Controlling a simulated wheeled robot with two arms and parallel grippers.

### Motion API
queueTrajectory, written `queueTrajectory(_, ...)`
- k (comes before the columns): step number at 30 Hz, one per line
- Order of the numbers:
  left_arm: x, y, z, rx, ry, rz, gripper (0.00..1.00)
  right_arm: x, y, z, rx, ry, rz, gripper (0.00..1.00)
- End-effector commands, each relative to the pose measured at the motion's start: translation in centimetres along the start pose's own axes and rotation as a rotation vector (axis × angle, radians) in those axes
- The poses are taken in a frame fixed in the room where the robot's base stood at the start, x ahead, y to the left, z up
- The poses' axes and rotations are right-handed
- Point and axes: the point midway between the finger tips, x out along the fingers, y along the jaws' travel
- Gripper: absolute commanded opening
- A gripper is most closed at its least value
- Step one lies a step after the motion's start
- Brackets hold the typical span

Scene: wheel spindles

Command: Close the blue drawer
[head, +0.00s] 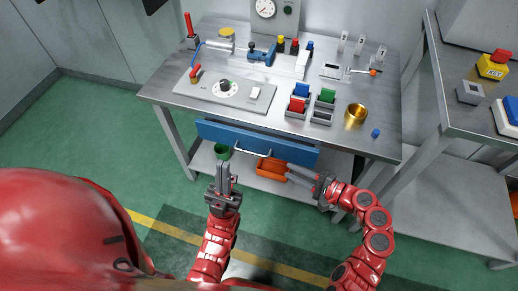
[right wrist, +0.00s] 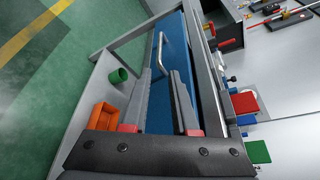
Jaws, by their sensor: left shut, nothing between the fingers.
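The blue drawer (head: 222,133) sits under the front edge of the metal workbench, with a pale bar handle (head: 252,153) on its front. I cannot tell how far it stands out. In the right wrist view the blue front (right wrist: 176,55) and its handle (right wrist: 161,50) lie just beyond my fingers. My left gripper (head: 223,166) is shut and empty, pointing up in front of the drawer's left half. My right gripper (head: 289,172) points left, low near the drawer's right half. Its fingers (right wrist: 160,78) are apart with nothing gripped; contact with the drawer is unclear.
The workbench top (head: 180,90) holds a grey panel, small coloured bins and a brass cup (head: 356,114). On the shelf below are a green cup (head: 222,151) and an orange bin (head: 271,168). A second bench (head: 450,110) stands at right. Open green floor lies at left.

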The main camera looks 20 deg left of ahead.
Motion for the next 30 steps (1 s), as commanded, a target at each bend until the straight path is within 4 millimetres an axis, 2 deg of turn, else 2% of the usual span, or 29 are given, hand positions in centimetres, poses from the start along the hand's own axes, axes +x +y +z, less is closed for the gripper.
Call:
queueTrajectory(5,0.0,0.0,-0.1,0.0,0.001,-0.001,0.0,2.3,0.0,0.3,0.0,-0.009,0.004,0.27)
queueTrajectory(15,-0.1,0.0,0.0,0.001,-0.001,0.0,0.0,10.4,0.0,0.1,-0.001,-0.006,0.005,0.27)
queueTrajectory(21,-0.3,0.0,0.1,0.001,-0.002,0.0,0.0,14.5,-0.1,0.0,-0.003,-0.001,0.002,0.27)
queueTrajectory(25,-0.5,0.0,0.1,0.001,-0.002,0.0,0.0,16.2,0.1,0.0,0.0,-0.003,0.002,0.27)
queueTrajectory(30,-0.5,0.0,0.1,0.001,-0.002,0.0,0.0,17.1,-0.1,-0.1,0.0,0.003,-0.001,0.27)
